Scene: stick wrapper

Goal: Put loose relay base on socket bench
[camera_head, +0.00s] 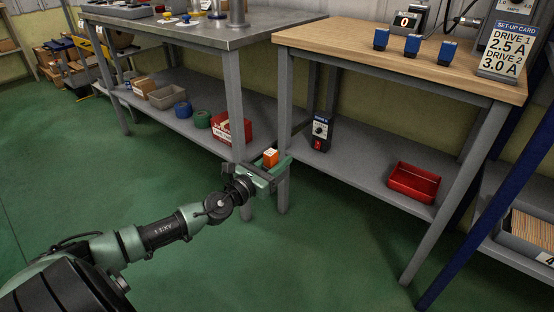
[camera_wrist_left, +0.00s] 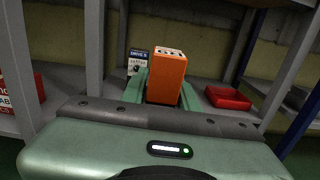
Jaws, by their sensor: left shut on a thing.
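My left gripper (camera_head: 266,172) is shut on an orange block (camera_head: 270,158), which looks like the relay base. In the left wrist view the block (camera_wrist_left: 165,78) stands upright between the two green fingers, with small marks on its pale top. The gripper is in front of the wooden bench's left leg, below tabletop height. The wooden bench (camera_head: 340,38), which seems to be the socket bench, has three small blue blocks (camera_head: 412,46) in a row on its top. My right gripper is not in view.
A set-up card (camera_head: 499,52) and a counter showing 0 (camera_head: 406,21) stand on the wooden bench. Its lower shelf holds a red bin (camera_head: 413,182) and a drive unit (camera_head: 320,131). A metal table (camera_head: 190,36) stands to the left. The wooden top's left front is clear.

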